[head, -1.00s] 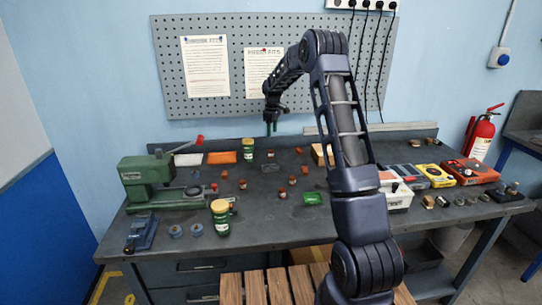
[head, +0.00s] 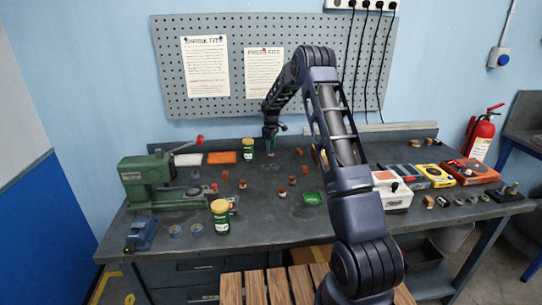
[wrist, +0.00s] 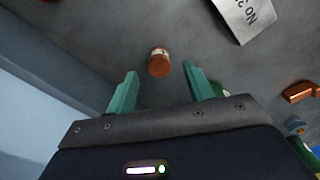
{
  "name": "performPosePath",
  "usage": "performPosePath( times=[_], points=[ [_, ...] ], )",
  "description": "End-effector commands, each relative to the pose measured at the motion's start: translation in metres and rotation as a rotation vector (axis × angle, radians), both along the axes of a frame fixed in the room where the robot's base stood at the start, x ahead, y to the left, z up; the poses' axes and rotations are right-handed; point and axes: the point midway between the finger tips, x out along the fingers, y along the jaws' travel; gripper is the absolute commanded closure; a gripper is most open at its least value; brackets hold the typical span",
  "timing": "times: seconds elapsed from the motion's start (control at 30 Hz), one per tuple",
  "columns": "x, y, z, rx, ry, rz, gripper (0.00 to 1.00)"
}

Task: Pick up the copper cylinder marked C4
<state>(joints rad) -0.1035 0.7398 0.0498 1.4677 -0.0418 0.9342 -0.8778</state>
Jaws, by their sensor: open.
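Several small copper cylinders stand about the bench, such as one at the back (head: 299,151) and one nearer the middle (head: 292,180); their marks are too small to read in the head view. My gripper (head: 271,150) is open, pointing down low over the back of the bench. In the wrist view one copper cylinder (wrist: 159,62) with a pale label stands between the lines of the open fingers (wrist: 160,78), around the fingertips, with nothing gripped. Its label is too small to read, so I cannot tell if it is C4.
A green press (head: 150,180) is at the left. A printed plate (wrist: 250,14) and a copper piece (wrist: 300,92) lie to the right in the wrist view.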

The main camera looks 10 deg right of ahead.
Motion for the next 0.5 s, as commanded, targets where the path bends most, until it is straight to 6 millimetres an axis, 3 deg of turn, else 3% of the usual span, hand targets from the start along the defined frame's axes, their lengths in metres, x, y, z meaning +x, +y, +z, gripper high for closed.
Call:
performPosePath(
  times=[0.23, 0.5],
  points=[
    [0.0, -0.001, -0.033, -0.001, 0.002, 0.001, 0.48],
    [0.0, -0.001, -0.036, 0.0, 0.001, 0.0, 0.5]
  ],
)
